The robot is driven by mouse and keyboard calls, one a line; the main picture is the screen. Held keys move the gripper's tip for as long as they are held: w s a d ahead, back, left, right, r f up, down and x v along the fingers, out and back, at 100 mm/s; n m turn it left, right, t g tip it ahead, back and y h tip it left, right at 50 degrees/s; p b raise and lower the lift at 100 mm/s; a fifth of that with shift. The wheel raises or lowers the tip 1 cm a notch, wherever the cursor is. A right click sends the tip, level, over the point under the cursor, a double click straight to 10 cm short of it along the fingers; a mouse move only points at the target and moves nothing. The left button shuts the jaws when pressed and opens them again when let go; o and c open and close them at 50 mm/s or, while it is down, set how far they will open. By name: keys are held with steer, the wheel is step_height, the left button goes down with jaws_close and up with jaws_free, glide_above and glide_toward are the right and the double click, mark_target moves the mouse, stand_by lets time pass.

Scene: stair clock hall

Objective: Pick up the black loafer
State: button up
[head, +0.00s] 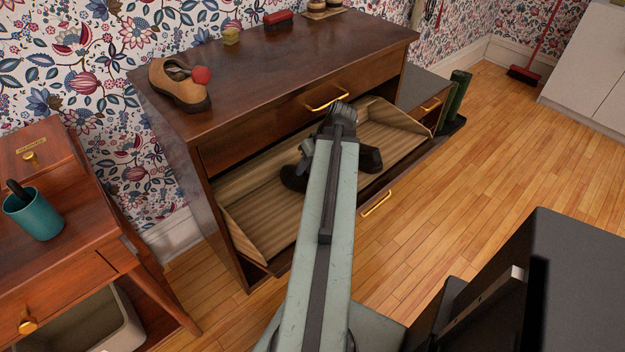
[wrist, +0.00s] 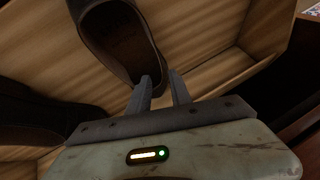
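A dark loafer (wrist: 118,38) with its opening facing the camera fills the upper left of the wrist view. A second dark shoe (wrist: 35,108) shows at the left edge of that view. In the head view, dark shoe parts show in the tilted-out compartment (head: 262,190), left (head: 294,178) and right (head: 371,160) of my arm. My gripper (wrist: 162,76) is at the loafer's heel end, its left finger over the opening and its right finger outside the rim. The fingers are apart, with a gap between them. My arm hides part of the shoes in the head view.
The dark wooden cabinet (head: 285,68) has a brown clog (head: 180,85), a red brush (head: 278,18) and a small yellowish block (head: 231,36) on top. A desk with a teal cup (head: 36,216) stands at the left. Wooden floor (head: 420,220) is clear at the right.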

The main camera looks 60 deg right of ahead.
mark_target(300, 178)
steer(key=b+x, duration=0.3)
steer(key=x, duration=0.1)
steer(key=shift+f+b, duration=0.3)
steer(key=shift+f, duration=0.15)
steer(key=shift+r, duration=0.2)
jaws_close()
steer(key=shift+s, duration=0.1)
stand_by(0.5)
